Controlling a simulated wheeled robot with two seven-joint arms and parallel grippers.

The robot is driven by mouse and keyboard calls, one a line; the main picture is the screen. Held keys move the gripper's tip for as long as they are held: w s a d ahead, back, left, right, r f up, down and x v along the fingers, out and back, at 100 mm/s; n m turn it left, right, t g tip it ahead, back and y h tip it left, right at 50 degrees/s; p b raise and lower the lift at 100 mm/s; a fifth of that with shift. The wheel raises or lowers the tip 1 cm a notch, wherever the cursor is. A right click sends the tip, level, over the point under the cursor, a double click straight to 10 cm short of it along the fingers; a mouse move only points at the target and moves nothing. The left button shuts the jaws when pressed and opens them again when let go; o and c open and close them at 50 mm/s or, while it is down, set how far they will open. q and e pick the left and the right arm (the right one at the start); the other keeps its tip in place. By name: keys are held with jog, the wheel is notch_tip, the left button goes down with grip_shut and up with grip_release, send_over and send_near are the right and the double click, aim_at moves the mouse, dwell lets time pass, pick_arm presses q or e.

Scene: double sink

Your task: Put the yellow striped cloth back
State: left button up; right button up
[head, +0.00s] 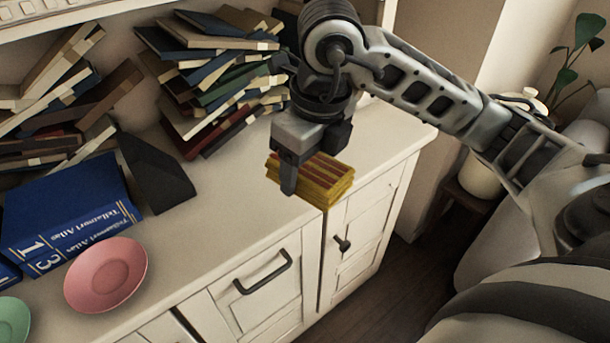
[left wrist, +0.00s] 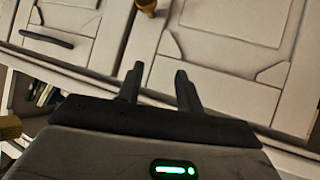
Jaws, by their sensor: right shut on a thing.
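The yellow striped cloth (head: 325,180) is a folded stack with red-brown stripes, at the front edge of the cabinet top in the head view. My right gripper (head: 288,180) comes down from above and is shut on the cloth's left side. One finger shows in front of the cloth; the other is hidden. I cannot tell whether the cloth touches the cabinet top. My left gripper (left wrist: 158,80) shows in the left wrist view, its two fingers apart with nothing between them, in front of pale cabinet doors. It is not in the head view.
The white cabinet top (head: 225,205) is bare between the plate and the cloth. A pink plate (head: 106,275), blue atlas volumes (head: 70,215), a dark wedge-shaped object (head: 155,175) and leaning books (head: 215,80) stand on it. A drawer handle (head: 263,273) sticks out in front.

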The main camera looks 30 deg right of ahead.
jog(key=shift+d+r+m, duration=0.15)
jog(key=shift+m, duration=0.95)
jog(key=w+d+f, duration=0.2)
jog(key=w+f, duration=0.1)
jog(key=w+d+f, duration=0.2)
jog(key=w+f, duration=0.1)
jog(key=w, duration=0.1)
jog(key=w+d+f, duration=0.2)
jog(key=w, duration=0.2)
jog(key=shift+d+f+b, duration=0.3)
jog(key=shift+d+f, duration=0.05)
jog(key=shift+f, duration=0.05)
jog(key=shift+w+d+f, duration=0.15)
jog(key=shift+w+f, duration=0.15)
jog(key=shift+f, duration=0.15)
notch_tip(320, 180, down, 3)
jog(key=shift+w+f, duration=0.1)
pick_arm(q)
jog(key=shift+s+f, duration=0.1)
jog(key=shift+f, duration=0.1)
pick_arm(e)
jog(key=shift+d, duration=0.1)
pick_arm(q)
jog(key=shift+f, duration=0.1)
pick_arm(e)
jog(key=shift+f, duration=0.15)
